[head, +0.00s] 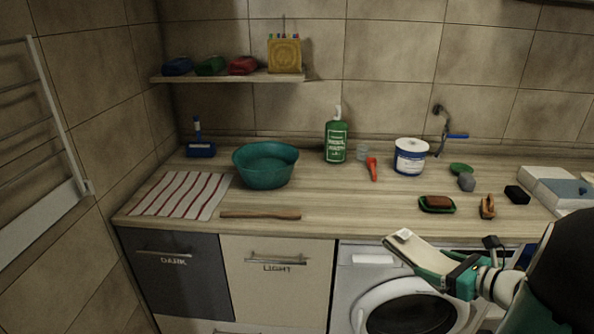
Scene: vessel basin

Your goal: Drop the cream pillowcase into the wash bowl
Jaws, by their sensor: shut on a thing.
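The wash bowl (266,181) is a teal round basin standing on the left half of the wooden counter, and it looks empty. My gripper (446,274) is at the lower right, in front of the counter edge near the washing machine. It is shut on the cream pillowcase (418,255), a flat folded cream piece that sticks out to the upper left of the jaws. A small white patch shows at its tip. The gripper and pillowcase are well to the right of the bowl and apart from it. The pillowcase's inner end is hidden by the jaws.
A striped cloth (180,194) and a wooden stick (260,215) lie near the bowl. A green bottle (336,142), an orange-red tool (372,168) and a white tub (410,158) stand behind. A soap dish (437,205) and brush (487,206) lie at right. The counter's middle is clear.

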